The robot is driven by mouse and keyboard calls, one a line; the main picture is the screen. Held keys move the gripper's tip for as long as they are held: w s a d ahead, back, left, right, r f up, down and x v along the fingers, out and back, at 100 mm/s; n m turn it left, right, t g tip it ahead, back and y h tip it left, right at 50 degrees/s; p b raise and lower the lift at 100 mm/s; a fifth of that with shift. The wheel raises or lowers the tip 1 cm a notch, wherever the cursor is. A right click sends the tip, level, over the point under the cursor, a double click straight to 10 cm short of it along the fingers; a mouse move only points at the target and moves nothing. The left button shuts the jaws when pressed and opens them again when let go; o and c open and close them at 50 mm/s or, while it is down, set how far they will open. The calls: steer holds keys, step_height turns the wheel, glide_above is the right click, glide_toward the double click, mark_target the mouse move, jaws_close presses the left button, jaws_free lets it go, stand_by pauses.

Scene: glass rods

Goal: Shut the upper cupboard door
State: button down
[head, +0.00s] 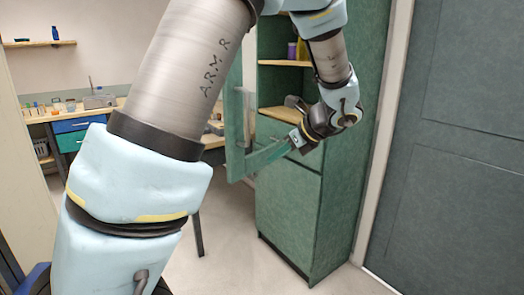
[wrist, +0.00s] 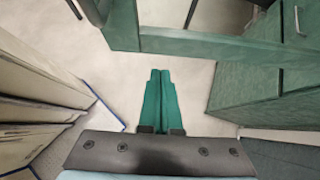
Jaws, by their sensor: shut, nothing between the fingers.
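The tall green cupboard (head: 335,190) stands right of centre in the head view. Its upper door (head: 240,110), a green frame around a clear pane, stands swung open toward the left. Shelves show in the upper opening. My gripper (head: 275,154) is at the lower part of the open door, close to its bottom rail. In the wrist view, the green fingers of my gripper (wrist: 160,72) are shut with nothing between them. Their tips lie just below the door's rail (wrist: 225,45); I cannot tell if they touch it. My arm hides part of the door and cupboard.
A purple container (head: 292,50) stands on a cupboard shelf. A dark grey door (head: 455,140) is to the right. A workbench with blue and green drawers (head: 72,125) and a wall shelf (head: 40,43) are at the back left. Pale floor (head: 225,235) is clear before the cupboard.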

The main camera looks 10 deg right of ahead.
mark_target(254, 160)
steer(key=shift+w+a+f+p, duration=0.25)
steer(key=shift+w+a+p, duration=0.2)
steer(key=shift+w+a, duration=0.45)
steer(key=shift+w+a+f+p, duration=0.25)
steer(key=shift+w+a+p, duration=0.2)
steer(key=shift+w+a, duration=0.45)
steer(key=shift+w+d, duration=0.15)
